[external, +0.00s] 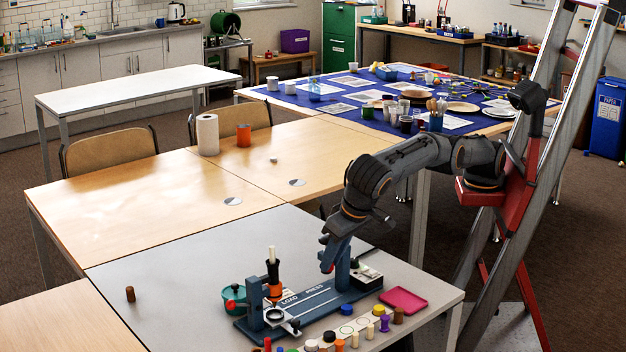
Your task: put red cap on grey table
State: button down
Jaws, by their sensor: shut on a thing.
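My gripper (328,260) points down over the right part of the blue press fixture (305,299), close to its right post. It is shut on a small red thing that looks like the red cap (327,268); the fingers hide most of it. The cap appears to be above the fixture's base, but I cannot tell whether it touches anything. The grey table (190,268) carries the fixture and has a wide bare surface to its left and behind it.
A brown peg (130,294) stands alone at the left of the grey table. A pink tray (403,300) and several coloured pegs and caps line the front right.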

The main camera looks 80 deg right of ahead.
aim_at(330, 321)
jog(key=shift+s+a+f, duration=0.1)
jog(key=shift+s+f, duration=0.05)
jog(key=shift+f, duration=2.35)
jog(key=shift+s+a+f, duration=0.1)
jog(key=shift+s+f, duration=0.1)
jog(key=shift+f, duration=2.3)
jog(key=shift+s+a+f, duration=0.1)
jog(key=shift+s+f, duration=0.05)
jog(key=shift+f, duration=2.35)
jog(key=shift+f, duration=0.1)
jog(key=c, duration=1.7)
grip_release()
jog(key=shift+o, duration=0.6)
jog(key=shift+r, duration=0.25)
jog(key=v, duration=1.1)
jog(key=shift+s+a+r, duration=0.15)
jog(key=shift+a+r, duration=0.05)
jog(key=shift+r, duration=0.1)
